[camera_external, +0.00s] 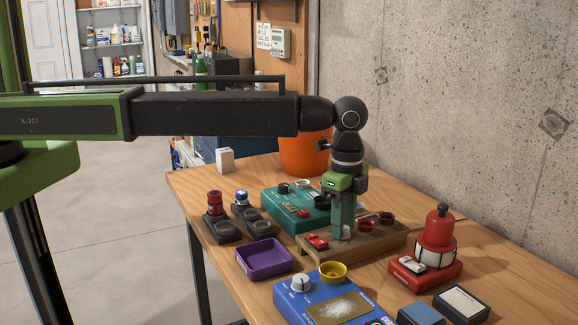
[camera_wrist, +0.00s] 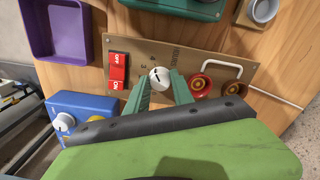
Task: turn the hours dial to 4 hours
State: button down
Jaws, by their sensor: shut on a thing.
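A white round dial (camera_wrist: 160,78) with a dark pointer mark sits on a brown panel (camera_wrist: 208,57). My gripper (camera_wrist: 161,90) has its two green fingers on either side of this dial and is shut on it. In the external view my gripper (camera_external: 342,234) points straight down onto the wooden panel box (camera_external: 375,243), and the fingers mostly hide the dial. Another white dial (camera_external: 300,284) sits on the blue box (camera_external: 325,306); it also shows in the wrist view (camera_wrist: 64,122).
A purple tray (camera_external: 264,259), a teal box (camera_external: 283,209) and a red lamp unit (camera_external: 436,240) stand close by. A concrete wall rises behind.

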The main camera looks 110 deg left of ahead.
jog(key=shift+m, duration=0.4)
jog(key=c, duration=1.1)
grip_release()
notch_tip(320, 180, up, 17)
jog(key=p, duration=1.7)
jog(key=shift+r, duration=0.15)
